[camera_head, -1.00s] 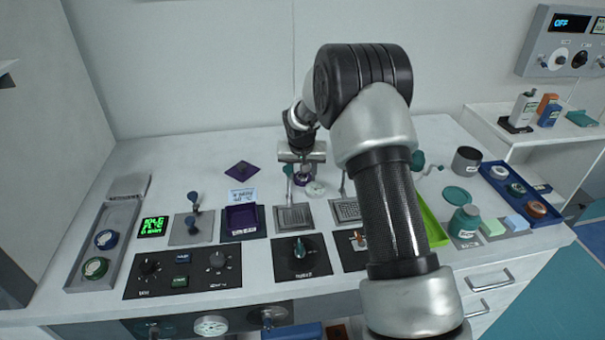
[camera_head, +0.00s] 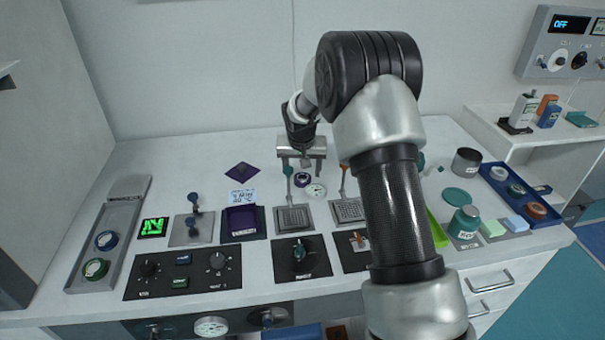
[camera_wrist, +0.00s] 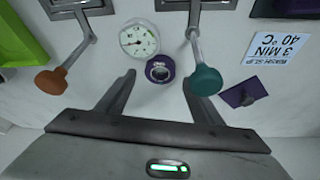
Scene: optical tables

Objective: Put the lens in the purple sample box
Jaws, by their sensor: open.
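A purple lid with a knob (camera_head: 241,171) lies behind the box, also seen in the wrist view (camera_wrist: 237,94). My gripper (camera_head: 302,162) is open and empty above the table. In the wrist view the lens is between and slightly beyond its fingertips (camera_wrist: 158,80).
A round white dial (camera_wrist: 139,38) lies right beside the lens. A green bin (camera_head: 437,230) is on the right.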

